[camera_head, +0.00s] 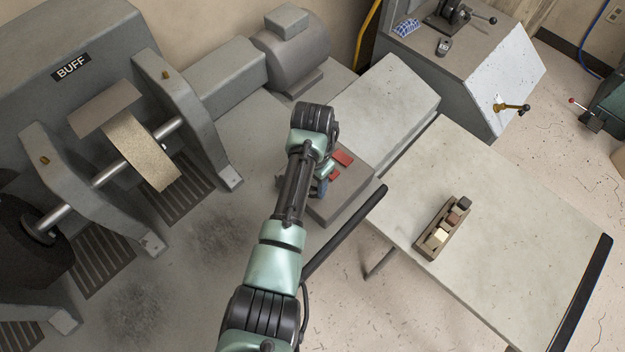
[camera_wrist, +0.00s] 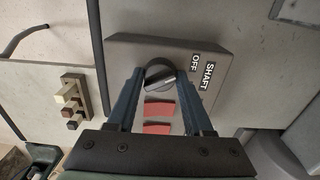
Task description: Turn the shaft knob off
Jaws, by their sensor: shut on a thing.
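The shaft knob (camera_wrist: 158,74) is a round black dial with a raised ridge, on a grey control panel (camera_wrist: 215,48). A label reading SHAFT and OFF (camera_wrist: 200,72) sits right of it in the wrist view. The ridge slants there, its right end higher; I cannot tell the exact setting. My gripper (camera_wrist: 159,76) has its two blue fingers on either side of the knob and is shut on it. In the head view my arm hides the knob; a blue finger (camera_head: 322,188) shows over the control box (camera_head: 348,192).
Two red buttons (camera_wrist: 160,109) (camera_wrist: 157,128) sit beside the knob, between my fingers. The buffing wheel (camera_head: 140,150) and its shaft stand at the left. A side table (camera_head: 500,230) holds a small block tray (camera_head: 425,245). A grey cabinet (camera_head: 440,65) stands behind.

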